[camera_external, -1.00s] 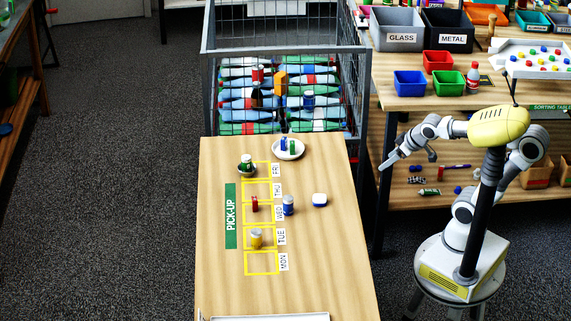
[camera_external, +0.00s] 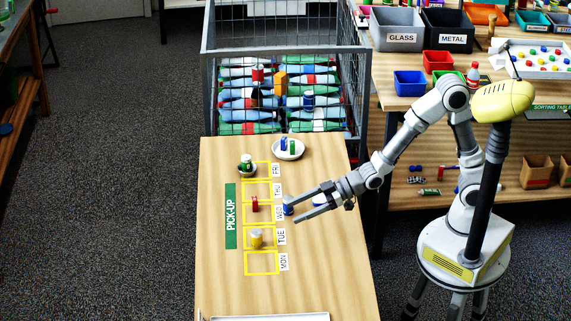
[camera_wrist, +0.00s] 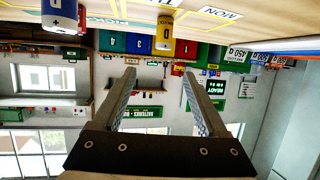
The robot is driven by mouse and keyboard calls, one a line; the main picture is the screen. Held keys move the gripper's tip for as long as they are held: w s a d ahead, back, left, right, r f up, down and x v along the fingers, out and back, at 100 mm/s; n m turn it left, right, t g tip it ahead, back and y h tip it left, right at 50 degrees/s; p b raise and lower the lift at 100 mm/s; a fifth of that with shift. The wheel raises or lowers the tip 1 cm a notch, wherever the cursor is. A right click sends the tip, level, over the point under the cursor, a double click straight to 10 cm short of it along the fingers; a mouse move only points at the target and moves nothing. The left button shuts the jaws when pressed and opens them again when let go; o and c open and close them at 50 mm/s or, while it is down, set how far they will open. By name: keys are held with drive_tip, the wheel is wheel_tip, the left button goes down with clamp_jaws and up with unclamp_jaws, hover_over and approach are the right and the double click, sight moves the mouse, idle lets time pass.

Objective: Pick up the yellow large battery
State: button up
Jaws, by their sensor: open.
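The yellow large battery (camera_external: 256,238) stands upright in the TUE square of the pick-up table, yellow with a pale top. In the wrist view the yellow battery (camera_wrist: 163,32) shows at the top, upside down, beyond my fingertips. My gripper (camera_external: 293,210) is open and empty over the table, up and to the right of the yellow battery in the external view. The gripper's two fingers also show spread in the wrist view (camera_wrist: 158,74), with nothing between them.
A blue battery (camera_external: 288,207) stands close by my fingertips; it also shows in the wrist view (camera_wrist: 60,14). A red battery (camera_external: 254,203) is in the WED square.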

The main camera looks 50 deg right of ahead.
sight(255, 230)
drive_tip(key=b+x, duration=0.2)
drive_tip(key=x, duration=0.9)
drive_tip(key=shift+w+a+f, duration=0.15)
drive_tip(key=shift+a, duration=0.1)
drive_tip(key=x, duration=0.2)
drive_tip(key=b+x, duration=0.1)
drive_tip(key=x, duration=0.1)
drive_tip(key=shift+a+f, duration=0.3)
drive_tip(key=shift+a, duration=0.3)
clamp_jaws()
